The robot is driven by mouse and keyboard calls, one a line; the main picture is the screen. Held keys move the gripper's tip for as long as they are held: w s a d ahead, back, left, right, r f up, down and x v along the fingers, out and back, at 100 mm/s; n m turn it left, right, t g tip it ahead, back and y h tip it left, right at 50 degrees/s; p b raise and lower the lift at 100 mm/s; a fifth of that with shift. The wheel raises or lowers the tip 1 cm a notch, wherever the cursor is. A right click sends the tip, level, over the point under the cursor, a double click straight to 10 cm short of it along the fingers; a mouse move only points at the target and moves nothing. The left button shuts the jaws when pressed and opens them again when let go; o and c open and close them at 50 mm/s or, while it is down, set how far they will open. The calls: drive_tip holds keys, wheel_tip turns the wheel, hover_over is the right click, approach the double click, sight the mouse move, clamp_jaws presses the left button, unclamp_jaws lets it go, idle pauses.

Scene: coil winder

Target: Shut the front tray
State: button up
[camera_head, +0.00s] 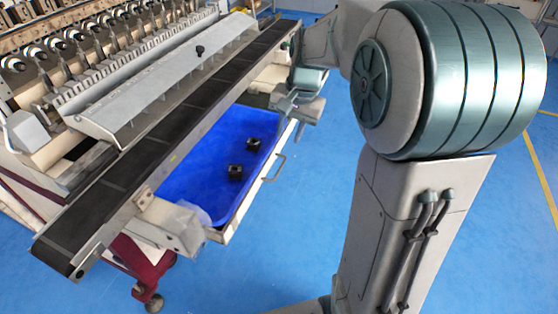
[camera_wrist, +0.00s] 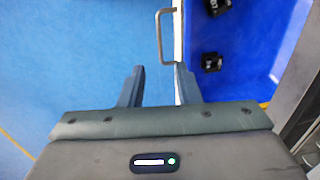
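The front tray (camera_head: 215,230) is pulled out below the conveyor, with a blue inside and a pale front wall. Its bar handle (camera_head: 277,167) is on the outer front side. In the wrist view the handle (camera_wrist: 160,38) stands out from the tray's pale edge (camera_wrist: 178,30), just beyond my fingertips. My gripper (camera_head: 292,121) is near the tray's far front corner in the head view. In the wrist view my gripper (camera_wrist: 158,70) has its two fingers apart with nothing between them. Whether a finger touches the tray is unclear.
Two small black parts (camera_head: 235,172) (camera_head: 254,144) lie in the tray. The dark conveyor belt (camera_head: 185,110) runs above it, along the winder (camera_head: 110,60). The blue floor (camera_head: 285,240) in front of the tray is open apart from my own body.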

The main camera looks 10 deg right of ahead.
sight(279, 169)
drive_tip(key=f, duration=0.4)
drive_tip(key=w+a+f+b, duration=0.1)
drive_tip(key=f, duration=0.7)
drive_tip(key=shift+w+a+f, duration=0.15)
drive_tip(key=shift+a, duration=0.25)
clamp_jaws()
